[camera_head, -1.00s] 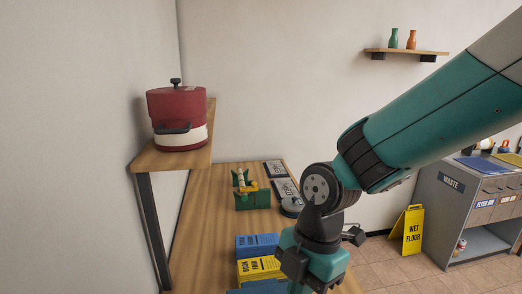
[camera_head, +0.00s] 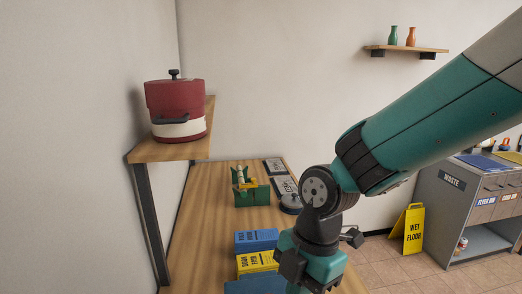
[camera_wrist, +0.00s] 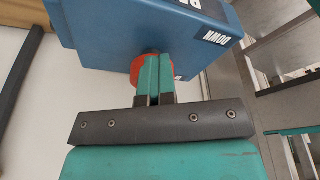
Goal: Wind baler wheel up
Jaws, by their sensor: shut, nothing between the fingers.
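In the wrist view, a blue box-like body (camera_wrist: 112,35) with a white DOWN label, upside down, fills the top. A round orange-red part (camera_wrist: 137,66), likely the baler wheel, sits at its near face. My gripper (camera_wrist: 153,60) is shut, with its teal fingers together in front of the round part and overlapping it in the picture. I cannot tell whether they touch it. The fingers hide much of the round part. In the head view my fingertips are out of sight; a blue surface (camera_head: 255,287) shows at the bottom edge, possibly the same body.
A red pot (camera_head: 175,108) stands on a raised shelf (camera_head: 178,151) at left. A wet-floor sign (camera_head: 408,230) stands right.

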